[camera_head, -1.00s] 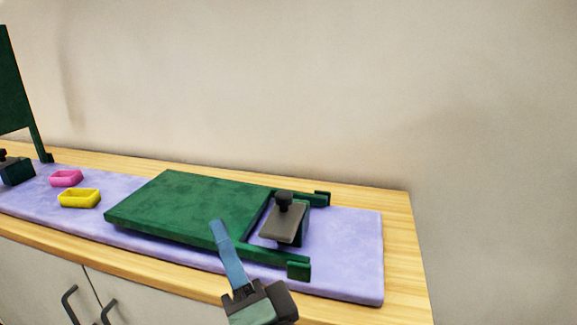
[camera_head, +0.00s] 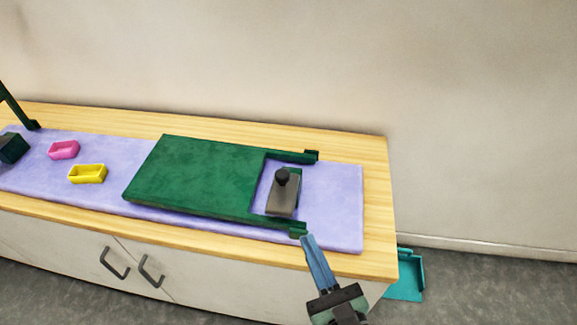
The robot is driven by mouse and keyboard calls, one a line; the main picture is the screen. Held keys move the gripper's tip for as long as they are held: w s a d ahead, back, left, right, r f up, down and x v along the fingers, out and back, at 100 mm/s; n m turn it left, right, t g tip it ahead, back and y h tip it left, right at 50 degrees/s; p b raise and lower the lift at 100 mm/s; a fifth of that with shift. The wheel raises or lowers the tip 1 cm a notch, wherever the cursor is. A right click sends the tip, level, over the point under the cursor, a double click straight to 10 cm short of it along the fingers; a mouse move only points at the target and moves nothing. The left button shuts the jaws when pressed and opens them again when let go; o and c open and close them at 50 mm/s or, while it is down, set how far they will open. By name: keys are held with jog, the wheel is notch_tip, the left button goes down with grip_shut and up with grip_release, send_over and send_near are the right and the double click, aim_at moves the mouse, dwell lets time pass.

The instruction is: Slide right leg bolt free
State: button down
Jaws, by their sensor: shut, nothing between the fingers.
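A green board (camera_head: 200,180) lies flat on the lavender mat, with two legs reaching right. The far leg (camera_head: 292,156) ends in a small raised block. The near leg (camera_head: 265,221) ends in a block (camera_head: 298,231) close to the mat's front edge. No separate bolt can be made out on either leg. My gripper (camera_head: 305,238) is shut and empty, its blue fingers pointing up at the near leg's end block. I cannot tell whether the tips touch it.
A grey plate with a black knob (camera_head: 282,190) sits between the legs. Pink (camera_head: 63,149) and yellow (camera_head: 87,174) trays lie at left. The lavender mat (camera_head: 342,215) is clear at right. A teal bin (camera_head: 408,275) stands on the floor beyond the table's right end.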

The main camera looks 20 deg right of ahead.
jog(key=shift+s+d+m, duration=0.15)
jog(key=shift+s+m, duration=0.2)
jog(key=shift+m, duration=0.25)
send_near(293, 185)
jog(key=w, duration=0.2)
jog(key=w+a+r, duration=0.1)
jog(key=w, duration=0.1)
jog(key=w+r, duration=0.1)
jog(key=w, duration=0.1)
jog(key=shift+w+a+r, duration=0.25)
jog(key=shift+w, duration=0.05)
jog(key=shift+w+d, duration=0.6)
jog(key=shift+w, duration=0.25)
jog(key=shift+w+d, duration=0.55)
jog(key=shift+w, duration=0.3)
jog(key=shift+r, duration=0.15)
